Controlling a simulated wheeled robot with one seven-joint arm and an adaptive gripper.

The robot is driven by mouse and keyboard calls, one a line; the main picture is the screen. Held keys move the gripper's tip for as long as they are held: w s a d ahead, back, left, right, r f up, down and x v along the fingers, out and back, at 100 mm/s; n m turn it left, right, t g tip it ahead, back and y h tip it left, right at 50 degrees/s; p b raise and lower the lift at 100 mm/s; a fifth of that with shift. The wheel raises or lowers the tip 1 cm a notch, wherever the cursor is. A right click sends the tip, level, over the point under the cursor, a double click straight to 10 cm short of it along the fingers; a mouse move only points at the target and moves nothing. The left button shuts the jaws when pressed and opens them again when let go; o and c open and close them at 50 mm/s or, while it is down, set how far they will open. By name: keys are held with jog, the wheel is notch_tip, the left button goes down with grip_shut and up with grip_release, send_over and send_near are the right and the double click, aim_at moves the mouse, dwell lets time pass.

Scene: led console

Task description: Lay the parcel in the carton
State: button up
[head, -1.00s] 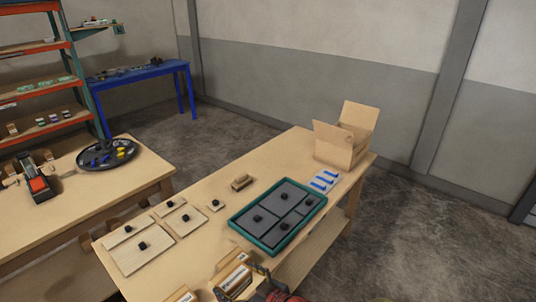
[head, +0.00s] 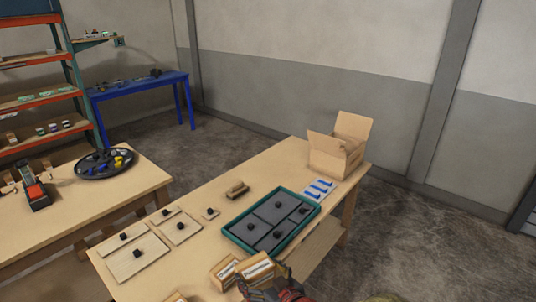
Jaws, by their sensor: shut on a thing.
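The parcel, a small brown box with a white printed label (head: 258,267), is in my gripper (head: 262,283) at the near edge of the workbench. My gripper is shut on it; the fingers are small and partly cut by the picture's bottom, so the exact grip is unclear. The carton (head: 338,160) stands open with raised flaps at the far right end of the same bench, well apart from the parcel. Its inside floor is hidden.
A second labelled box (head: 224,273) stands just left of the parcel. A teal-rimmed tray (head: 238,243) with dark knobbed panels lies between my gripper and the carton. Blue-marked white strips (head: 318,190) lie before the carton. Knobbed wooden boards (head: 135,256) lie to the left.

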jog(key=d+f+m+t+h, duration=0.1)
jog(key=d+f+m+h, duration=0.2)
jog(key=d+f, duration=0.4)
jog(key=w+d+f+m+t+h, duration=0.1)
jog(key=d+f+m+h, duration=0.2)
jog(key=d+f, duration=0.4)
jog(key=d+h, duration=0.1)
jog(key=d, duration=0.7)
jog(key=shift+m, duration=0.3)
